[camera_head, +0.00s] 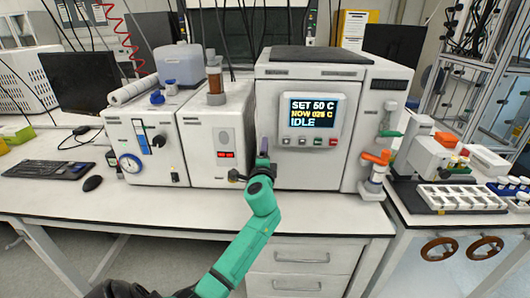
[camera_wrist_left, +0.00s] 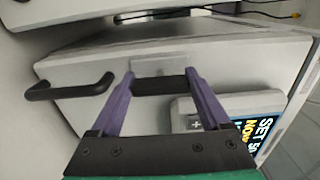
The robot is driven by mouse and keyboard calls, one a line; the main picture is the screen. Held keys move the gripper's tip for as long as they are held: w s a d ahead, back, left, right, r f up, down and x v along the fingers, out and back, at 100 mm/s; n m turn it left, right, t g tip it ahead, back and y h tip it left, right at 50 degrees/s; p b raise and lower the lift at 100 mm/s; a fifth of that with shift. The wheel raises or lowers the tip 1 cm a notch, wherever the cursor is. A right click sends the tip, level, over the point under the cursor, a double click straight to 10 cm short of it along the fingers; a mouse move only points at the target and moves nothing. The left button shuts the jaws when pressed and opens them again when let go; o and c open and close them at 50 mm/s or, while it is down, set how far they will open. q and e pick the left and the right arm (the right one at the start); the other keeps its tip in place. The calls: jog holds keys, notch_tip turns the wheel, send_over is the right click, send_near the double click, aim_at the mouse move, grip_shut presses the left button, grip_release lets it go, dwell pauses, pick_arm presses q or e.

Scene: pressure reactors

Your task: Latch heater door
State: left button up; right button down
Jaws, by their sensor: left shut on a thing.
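The heater (camera_head: 325,100) is the tall white unit in the middle of the bench. Its display (camera_head: 312,109) reads SET 50 C, NOW 026 C, IDLE. The white front also fills the left wrist view (camera_wrist_left: 255,65), where the display (camera_wrist_left: 258,132) shows turned on its side at the right. My left gripper (camera_head: 262,158) is at the left edge of the heater's front. In the wrist view its purple fingers (camera_wrist_left: 158,82) are shut on a dark latch piece (camera_wrist_left: 160,86). I cannot tell whether the door is fully closed. My right gripper is not in view.
A dark bar handle (camera_wrist_left: 72,90) sticks out left of the fingers in the wrist view. A valve with an orange handle (camera_head: 376,172) stands right. The bench front (camera_head: 160,210) is clear.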

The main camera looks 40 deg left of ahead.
pick_arm(q)
jog(key=shift+a+r, duration=0.15)
jog(key=shift+r, duration=0.15)
jog(key=o, duration=1.1)
jog(key=shift+o, duration=0.6)
jog(key=shift+a+f, duration=0.1)
jog(key=b+v, duration=0.2)
jog(key=v, duration=1.2)
jog(key=shift+s+f+b, duration=0.15)
jog(key=shift+b, duration=0.15)
